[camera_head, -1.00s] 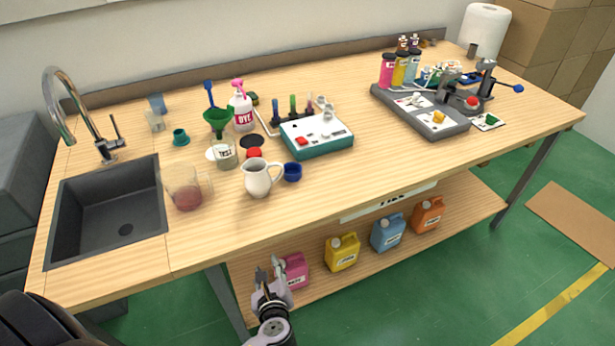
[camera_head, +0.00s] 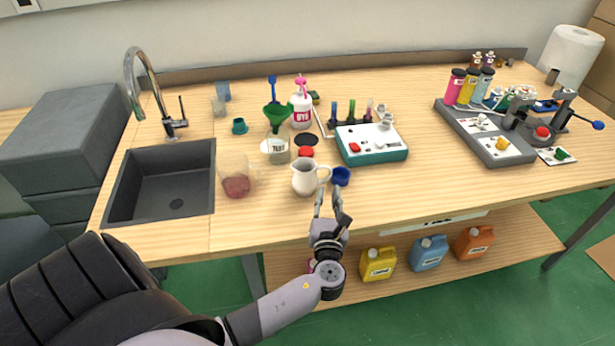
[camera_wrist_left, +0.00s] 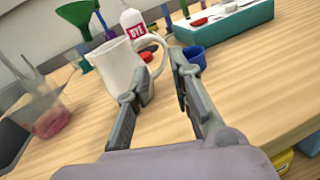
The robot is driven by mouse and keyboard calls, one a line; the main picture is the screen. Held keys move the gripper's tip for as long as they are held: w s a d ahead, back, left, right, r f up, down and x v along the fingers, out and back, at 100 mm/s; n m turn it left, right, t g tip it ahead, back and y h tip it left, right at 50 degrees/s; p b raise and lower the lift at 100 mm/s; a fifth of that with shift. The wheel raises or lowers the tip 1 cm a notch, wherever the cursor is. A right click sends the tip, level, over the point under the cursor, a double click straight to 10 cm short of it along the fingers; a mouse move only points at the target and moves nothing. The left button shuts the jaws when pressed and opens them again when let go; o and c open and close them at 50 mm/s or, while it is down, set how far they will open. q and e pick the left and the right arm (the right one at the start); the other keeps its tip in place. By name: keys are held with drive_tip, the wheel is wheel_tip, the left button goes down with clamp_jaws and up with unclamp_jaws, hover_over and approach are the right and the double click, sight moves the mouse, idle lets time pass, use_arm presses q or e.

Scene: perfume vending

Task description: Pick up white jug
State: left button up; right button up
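The white jug (camera_head: 305,177) stands upright on the wooden table, right of the sink, with its handle toward the right. In the left wrist view the jug (camera_wrist_left: 117,68) is just ahead and to the left, its handle (camera_wrist_left: 155,55) near the gap between the fingers. My left gripper (camera_head: 331,198) is at the table's front edge, just right of and in front of the jug. It is open and empty in the left wrist view (camera_wrist_left: 160,92). I cannot tell whether its left finger touches the jug. My right gripper is not in view.
A blue cup (camera_head: 341,177) stands close to the right of the jug. A glass beaker with red liquid (camera_head: 236,184) is on its left. Behind are a red-topped item (camera_head: 306,152), a TEST jar (camera_head: 277,152) and a teal device (camera_head: 372,156). The sink (camera_head: 165,185) is further left.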

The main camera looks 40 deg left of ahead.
sight(312, 177)
use_arm(q)
drive_tip(key=x, duration=0.4)
drive_tip(key=p+x, duration=0.1)
drive_tip(key=x, duration=0.2)
drive_tip(key=shift+w+f, duration=0.15)
drive_tip(key=shift+f, duration=0.25)
clamp_jaws()
drive_tip(key=shift+r, duration=0.1)
